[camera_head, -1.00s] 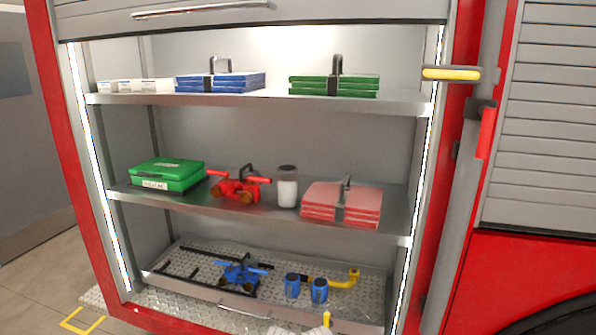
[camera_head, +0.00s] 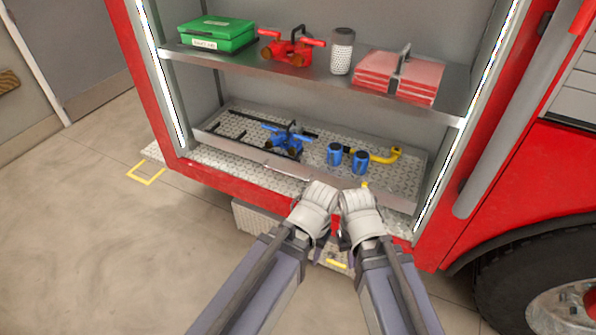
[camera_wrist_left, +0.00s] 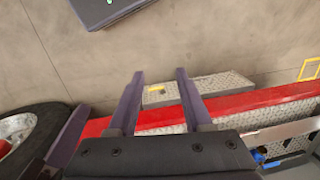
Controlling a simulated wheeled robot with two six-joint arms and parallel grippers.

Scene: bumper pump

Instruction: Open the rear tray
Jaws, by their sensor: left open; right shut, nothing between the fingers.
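The metal tray (camera_head: 236,149) lies in the bottom bay of the red truck's locker, with a patterned floor and a bar handle (camera_head: 285,171) on its front. It looks pushed in. My left gripper (camera_head: 322,248) is low in front of the locker, right of the handle and apart from it. In the left wrist view its two fingers (camera_wrist_left: 159,74) are spread and empty, above the floor and a step. My right gripper (camera_head: 345,243) is close beside it, shut and empty; my wrists partly hide both grippers in the head view.
The tray holds a blue tool (camera_head: 285,140), two blue cylinders (camera_head: 359,162) and a yellow bent pipe (camera_head: 392,155). A shelf above carries a green case (camera_head: 216,36), a red tool and red packs. A patterned step (camera_head: 262,222) juts out below.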

